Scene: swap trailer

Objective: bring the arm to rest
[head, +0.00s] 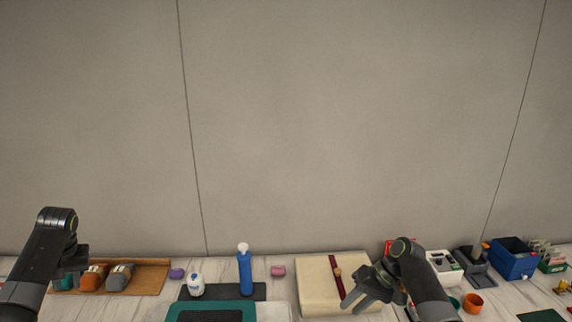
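My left arm (38,262) comes in at the left edge, bent at a joint near the top. My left gripper (77,262) is dark and small, over the left end of a brown tray (150,277). Its fingers are not clear enough to judge. My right arm (424,285) comes up from the bottom, right of centre. My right gripper (353,301) points down and left, its fingers apart with nothing seen between them. It is in front of the lower right part of a cream board (315,283).
The brown tray holds orange-brown (93,278) and grey (120,277) items. A blue bottle (245,274) and a white bottle (196,286) stand mid-left. A blue bin (512,259) and an orange cup (472,303) are at the right. The space above the table, before the grey wall (300,120), is clear.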

